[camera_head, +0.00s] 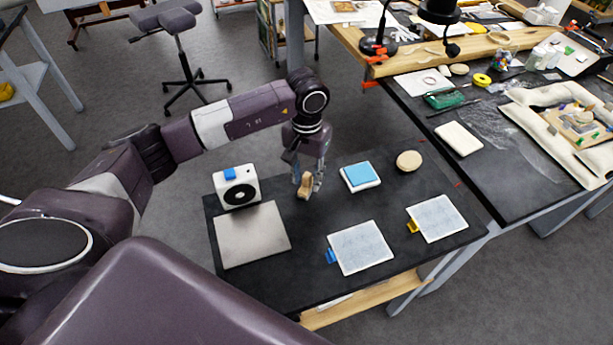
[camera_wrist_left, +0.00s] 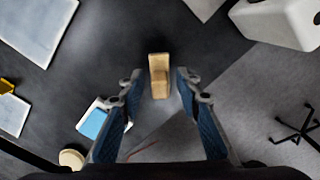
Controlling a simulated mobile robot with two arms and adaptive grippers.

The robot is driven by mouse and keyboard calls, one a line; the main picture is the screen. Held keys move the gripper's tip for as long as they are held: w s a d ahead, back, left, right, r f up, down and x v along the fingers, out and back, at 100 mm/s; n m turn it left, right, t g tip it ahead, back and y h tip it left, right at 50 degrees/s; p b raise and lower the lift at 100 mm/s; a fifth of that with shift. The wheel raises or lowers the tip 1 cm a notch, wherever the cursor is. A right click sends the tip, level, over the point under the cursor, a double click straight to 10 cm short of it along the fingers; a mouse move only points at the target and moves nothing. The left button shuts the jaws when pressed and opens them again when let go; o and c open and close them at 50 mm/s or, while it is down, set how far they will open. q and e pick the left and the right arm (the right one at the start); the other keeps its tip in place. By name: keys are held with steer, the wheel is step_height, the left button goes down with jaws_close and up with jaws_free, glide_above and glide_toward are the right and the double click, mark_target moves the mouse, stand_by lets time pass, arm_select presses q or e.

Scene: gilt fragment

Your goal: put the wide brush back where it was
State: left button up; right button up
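A tan wooden piece (camera_head: 305,188), which looks like the wide brush, is at the far part of the small black table (camera_head: 310,262). In the left wrist view the brush (camera_wrist_left: 159,76) shows as a narrow block straight ahead of the fingers, with dark tabletop around it. My left gripper (camera_head: 308,181) points down at it. Its fingers (camera_wrist_left: 158,82) are apart, one on each side of the brush, with clear gaps. Its bristles cannot be made out. My right gripper is not in view.
A white box with a black round face (camera_head: 238,188) and a grey plate (camera_head: 250,235) are on the left. A blue pad (camera_head: 360,175), a round tan disc (camera_head: 409,161) and two pale panels (camera_head: 360,247) (camera_head: 437,218) lie right. A cluttered workbench (camera_head: 500,180) adjoins at right.

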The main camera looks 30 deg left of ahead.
mark_target(307, 175)
arm_select(q)
steer(key=shift+w+r+b, duration=0.1)
steer(key=shift+r+b, duration=0.25)
steer(key=shift+r, duration=0.15)
step_height(307, 175, up, 11)
steer(key=b, duration=0.3)
steer(key=shift+r, duration=0.1)
